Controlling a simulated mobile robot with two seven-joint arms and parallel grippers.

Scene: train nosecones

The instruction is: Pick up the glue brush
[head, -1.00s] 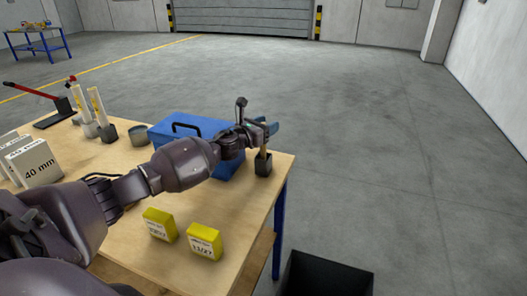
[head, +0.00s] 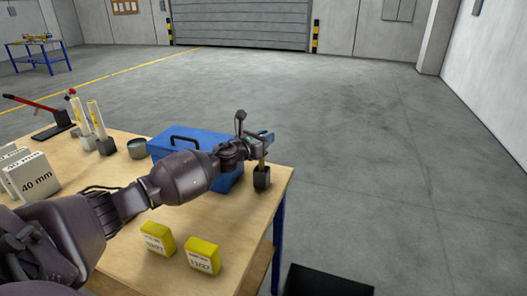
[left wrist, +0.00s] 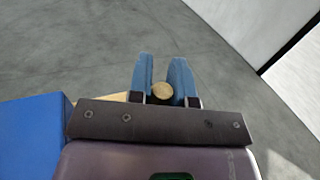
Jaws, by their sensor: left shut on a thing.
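The glue brush (head: 262,161) stands upright in a small black holder (head: 262,178) near the right edge of the wooden table. Only a short length of its wooden handle shows above the holder in the head view. My left gripper (head: 265,139) is at the top of the handle, shut on it. In the left wrist view the round handle end (left wrist: 162,91) sits between the two blue fingers (left wrist: 163,80). The bristles are hidden. My right gripper is not in view.
A blue toolbox (head: 190,143) stands on the table (head: 215,222) just left of the holder. Two yellow boxes (head: 202,256) are at the front. White boxes, a grey can (head: 137,148) and glue tubes stand left. A black bin (head: 328,280) is on the floor.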

